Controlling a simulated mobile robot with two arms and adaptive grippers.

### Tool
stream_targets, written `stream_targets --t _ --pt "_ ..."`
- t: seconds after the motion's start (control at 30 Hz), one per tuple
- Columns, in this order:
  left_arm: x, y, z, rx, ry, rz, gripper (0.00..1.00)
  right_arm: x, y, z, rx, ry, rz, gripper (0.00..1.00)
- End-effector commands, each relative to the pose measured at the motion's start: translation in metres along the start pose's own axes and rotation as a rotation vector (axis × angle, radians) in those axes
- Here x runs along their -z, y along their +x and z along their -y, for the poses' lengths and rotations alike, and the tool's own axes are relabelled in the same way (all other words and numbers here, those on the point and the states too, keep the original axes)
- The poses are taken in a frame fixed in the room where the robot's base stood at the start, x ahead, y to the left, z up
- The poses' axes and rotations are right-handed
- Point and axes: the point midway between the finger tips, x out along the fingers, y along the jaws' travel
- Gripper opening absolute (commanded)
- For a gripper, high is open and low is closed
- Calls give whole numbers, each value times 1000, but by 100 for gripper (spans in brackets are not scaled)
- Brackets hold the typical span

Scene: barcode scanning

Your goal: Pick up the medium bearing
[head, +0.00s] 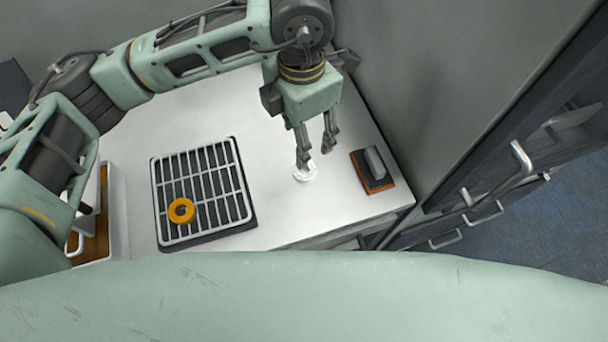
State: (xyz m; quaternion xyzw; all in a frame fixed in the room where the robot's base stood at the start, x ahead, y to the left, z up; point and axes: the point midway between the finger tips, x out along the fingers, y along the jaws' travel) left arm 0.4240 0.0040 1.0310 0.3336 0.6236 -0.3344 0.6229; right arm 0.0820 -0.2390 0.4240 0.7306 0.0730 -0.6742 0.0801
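A small pale, shiny ring-shaped object (305,174), perhaps a bearing, lies on the white counter (285,220) right of the rack. A yellow-orange ring (181,211) lies on the front left part of the wire rack (246,205). I cannot tell for sure which one is the medium bearing. My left gripper (316,158) points down just above and behind the pale ring, its two fingers apart and nothing seen between them. One fingertip overlaps the ring's back edge in the picture; I cannot tell if they touch. My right gripper is not in view.
A dark block on an orange-red base (372,170) stands right of the gripper near the counter's right edge. A grey wall (430,80) rises behind. Dark drawers with metal handles (485,215) are at the right. Counter between rack and pale ring is clear.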

Motion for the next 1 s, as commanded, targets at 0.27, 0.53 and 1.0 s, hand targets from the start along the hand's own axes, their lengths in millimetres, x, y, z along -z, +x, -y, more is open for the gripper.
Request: stream_targets --t 0.27,0.53,1.0 --pt "0 41 0 0 0 0 55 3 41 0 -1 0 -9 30" --pt "0 61 0 3 -1 -3 55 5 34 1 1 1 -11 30" --pt "0 117 0 1 0 -1 55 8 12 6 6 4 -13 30"
